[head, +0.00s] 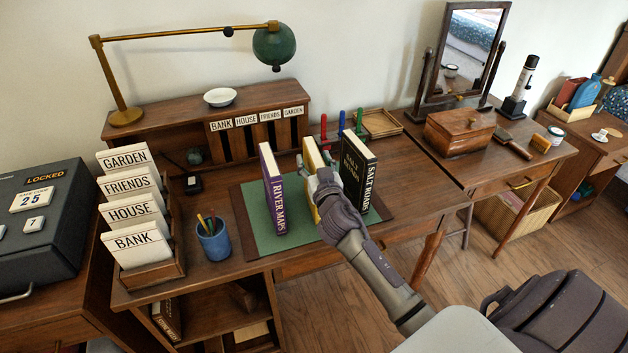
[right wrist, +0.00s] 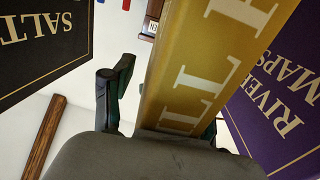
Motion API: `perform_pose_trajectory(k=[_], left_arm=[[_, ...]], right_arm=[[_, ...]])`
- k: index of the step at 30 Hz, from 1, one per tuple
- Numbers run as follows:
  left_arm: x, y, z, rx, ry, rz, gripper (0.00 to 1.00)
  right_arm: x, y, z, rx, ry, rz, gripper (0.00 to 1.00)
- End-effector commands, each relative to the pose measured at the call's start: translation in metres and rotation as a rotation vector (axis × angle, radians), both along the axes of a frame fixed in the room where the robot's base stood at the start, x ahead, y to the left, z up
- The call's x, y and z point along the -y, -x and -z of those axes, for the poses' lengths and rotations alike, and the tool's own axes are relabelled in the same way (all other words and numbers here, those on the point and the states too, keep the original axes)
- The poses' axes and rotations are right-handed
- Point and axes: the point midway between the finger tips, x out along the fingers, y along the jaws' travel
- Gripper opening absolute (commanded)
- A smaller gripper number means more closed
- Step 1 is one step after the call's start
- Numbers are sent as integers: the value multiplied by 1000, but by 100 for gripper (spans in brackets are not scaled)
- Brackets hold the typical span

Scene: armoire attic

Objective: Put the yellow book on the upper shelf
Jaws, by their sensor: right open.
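The yellow book (head: 311,156) stands upright on the desk's green mat (head: 252,203), between the purple River Maps book (head: 272,190) and the black Salt Roads book (head: 357,172). My right gripper (head: 322,182) is at its near side and hides much of it. In the right wrist view the yellow book (right wrist: 205,70) fills the middle, with my open fingers (right wrist: 155,105) on either side of it; contact cannot be told. Open shelves show under the desk's left end, with an upper board (head: 205,290). My left gripper is not in view.
A blue pencil cup (head: 213,241) and a labelled card rack (head: 150,278) stand left of the mat. A dark book (head: 167,318) stands in the shelf unit below. A raised hutch (head: 165,121) with a lamp (head: 126,115) and white bowl (head: 220,97) is behind.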

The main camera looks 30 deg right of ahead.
Motion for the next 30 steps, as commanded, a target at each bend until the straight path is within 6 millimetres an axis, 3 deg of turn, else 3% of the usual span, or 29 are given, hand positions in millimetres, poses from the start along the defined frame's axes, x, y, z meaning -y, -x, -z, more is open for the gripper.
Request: perform_pose_trajectory(k=[4,15,30], left_arm=[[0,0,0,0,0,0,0],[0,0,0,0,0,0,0],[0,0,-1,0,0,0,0]], right_arm=[[0,0,0,0,0,0,58],[0,1,0,-1,0,0,0],[0,0,-6,4,0,0,0]])
